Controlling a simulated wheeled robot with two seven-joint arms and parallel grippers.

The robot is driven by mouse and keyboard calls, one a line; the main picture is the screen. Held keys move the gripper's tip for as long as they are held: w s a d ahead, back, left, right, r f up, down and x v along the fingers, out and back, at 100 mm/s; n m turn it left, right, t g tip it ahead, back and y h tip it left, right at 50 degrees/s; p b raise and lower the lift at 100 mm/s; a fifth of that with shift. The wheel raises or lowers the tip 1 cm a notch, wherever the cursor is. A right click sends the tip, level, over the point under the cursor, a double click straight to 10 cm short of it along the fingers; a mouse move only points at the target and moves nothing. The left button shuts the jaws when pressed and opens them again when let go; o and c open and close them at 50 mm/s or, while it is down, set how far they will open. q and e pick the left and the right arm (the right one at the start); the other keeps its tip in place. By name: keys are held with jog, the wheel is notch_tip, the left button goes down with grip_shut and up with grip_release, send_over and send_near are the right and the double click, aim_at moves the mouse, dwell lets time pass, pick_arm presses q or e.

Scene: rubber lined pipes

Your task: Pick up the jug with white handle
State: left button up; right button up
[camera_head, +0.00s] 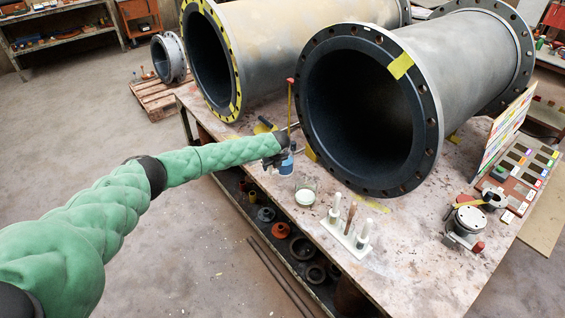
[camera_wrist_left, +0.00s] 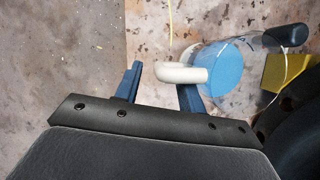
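The jug (camera_wrist_left: 228,68) is clear, with blue liquid and a white handle (camera_wrist_left: 182,74), in the left wrist view. In the head view the jug (camera_head: 287,166) stands on the table below the large pipe, partly hidden by my left gripper (camera_head: 277,159). In the left wrist view my left gripper (camera_wrist_left: 161,78) has its two blue fingers apart. The white handle reaches into the space between them and overlaps the right finger. I cannot tell whether that finger touches it. My right gripper is not in view.
A glass beaker with white contents (camera_head: 305,196) and a white rack (camera_head: 345,238) stand close by on the table (camera_head: 415,265). The large flanged pipe (camera_head: 432,105) rises right behind the jug. A yellow wedge (camera_wrist_left: 288,70) lies beside the jug.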

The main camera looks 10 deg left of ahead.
pick_arm(q)
jog(key=shift+x, duration=0.85)
grip_shut()
jog(key=shift+r, duration=0.15)
